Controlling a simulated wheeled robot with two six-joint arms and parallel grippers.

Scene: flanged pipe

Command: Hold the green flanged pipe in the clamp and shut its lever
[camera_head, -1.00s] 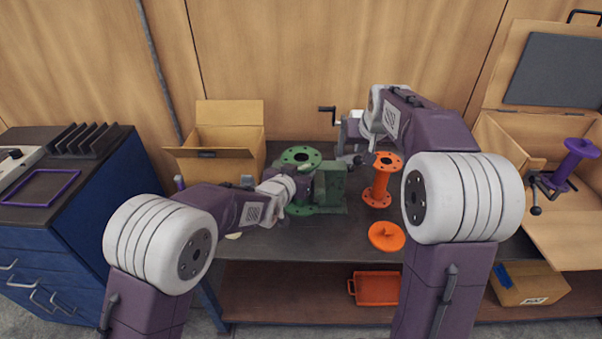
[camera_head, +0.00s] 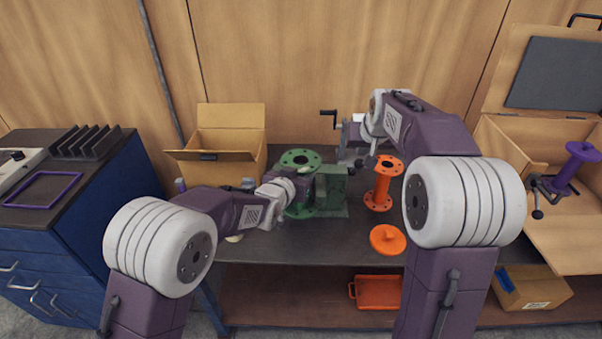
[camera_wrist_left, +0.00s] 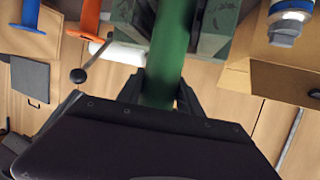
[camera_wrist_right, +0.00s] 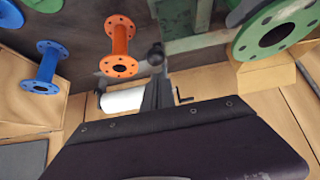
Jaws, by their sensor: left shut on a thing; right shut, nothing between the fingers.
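The arm hides part of the shaft. The clamp's lever has a dark ball knob (camera_wrist_right: 156,53), which also shows in the left wrist view (camera_wrist_left: 78,76). My right gripper (camera_wrist_right: 157,88) is shut and empty, its tips close to the knob. I cannot tell whether they touch it.
An orange flanged pipe (camera_head: 382,184) and an orange disc (camera_head: 387,239) stand right of the clamp. An open cardboard box (camera_head: 232,140) is behind left. A purple flanged pipe (camera_head: 575,167) is at far right. A black crank handle (camera_head: 328,113) rises behind the clamp.

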